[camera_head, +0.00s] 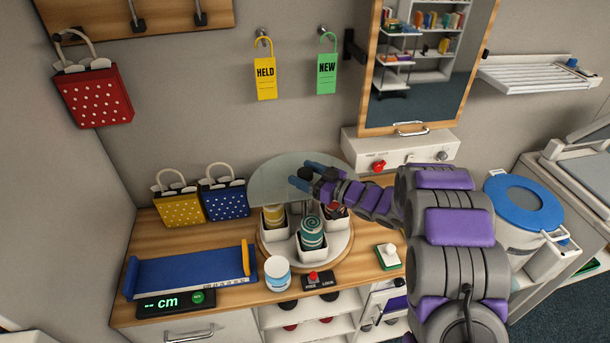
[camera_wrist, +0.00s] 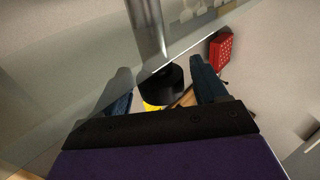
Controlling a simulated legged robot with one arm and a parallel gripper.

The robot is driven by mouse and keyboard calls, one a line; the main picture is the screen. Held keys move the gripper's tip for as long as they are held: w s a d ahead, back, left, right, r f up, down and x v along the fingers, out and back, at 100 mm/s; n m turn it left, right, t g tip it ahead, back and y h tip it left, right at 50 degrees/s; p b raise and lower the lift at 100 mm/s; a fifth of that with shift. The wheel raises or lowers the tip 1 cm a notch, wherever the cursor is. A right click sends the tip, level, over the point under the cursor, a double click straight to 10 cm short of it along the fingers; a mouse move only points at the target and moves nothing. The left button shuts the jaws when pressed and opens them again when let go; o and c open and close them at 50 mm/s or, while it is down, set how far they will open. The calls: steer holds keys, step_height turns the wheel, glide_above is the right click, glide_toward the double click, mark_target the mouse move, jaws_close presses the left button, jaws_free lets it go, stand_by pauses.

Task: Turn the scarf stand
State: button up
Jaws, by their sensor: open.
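The scarf stand is a round wooden-edged turntable (camera_head: 345,245) on the counter, with white cups holding rolled scarves, among them a teal striped one (camera_head: 312,233) and a yellow one (camera_head: 272,215). A clear disc (camera_head: 270,182) sits above the cups. My gripper (camera_head: 298,176) is at the top of the stand, by the disc, and hides part of it. In the wrist view, a metal post with a black round end (camera_wrist: 162,85) stands between my open fingers (camera_wrist: 160,78), with visible space on both sides. I cannot tell if either finger touches it.
A base with a red knob (camera_head: 313,282) and a white jar (camera_head: 277,273) stand in front. A blue tray (camera_head: 190,272) and yellow (camera_head: 180,208) and blue (camera_head: 224,199) bags are left. A green button box (camera_head: 387,256) is right. A mirror (camera_head: 425,60) hangs behind.

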steer(key=shift+a, duration=0.1)
steer(key=shift+c, duration=0.3)
jaws_close()
stand_by(0.4)
